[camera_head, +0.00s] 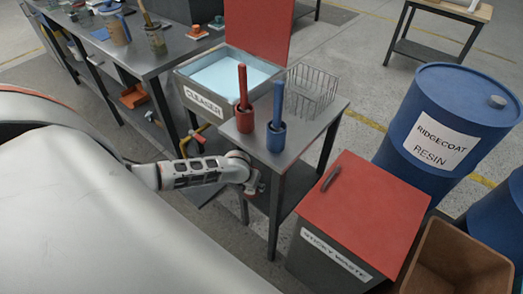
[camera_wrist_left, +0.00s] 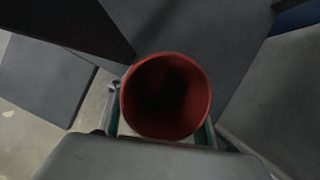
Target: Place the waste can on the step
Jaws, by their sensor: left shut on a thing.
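In the left wrist view a round red can (camera_wrist_left: 165,97), open at the top and dark inside, sits between the fingers of my left gripper (camera_wrist_left: 161,130). The gripper is shut on it. In the head view my left gripper (camera_head: 252,184) is low beside the front of the metal table, below its top. Only a small bit of red shows there; most of the can is hidden. I cannot make out a step for certain; a flat grey slab (camera_wrist_left: 42,80) lies at the left of the wrist view. My right gripper is not in view.
A red-lidded sticky waste bin (camera_head: 365,213), a blue resin drum (camera_head: 437,125) and a brown bin (camera_head: 455,265) stand right.

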